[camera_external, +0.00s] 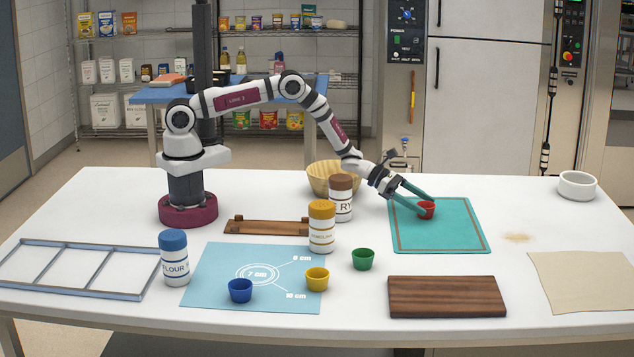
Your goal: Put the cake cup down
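A small red cake cup (427,210) is at the upper part of the teal mat (450,238) on the table. My gripper (424,202) reaches down from the upper left, with its two teal fingers on either side of the red cup. The fingers appear closed on the cup. The cup looks upright, and I cannot tell whether its base touches the mat. Three other cups stand on the table: a blue one (240,290) and a yellow one (317,279) on the blue printed mat (210,268), and a green one (363,259) to their right.
A wooden board (446,297) lies in front of the teal mat. A white bowl (577,186) and beige cloth (585,281) are at right.

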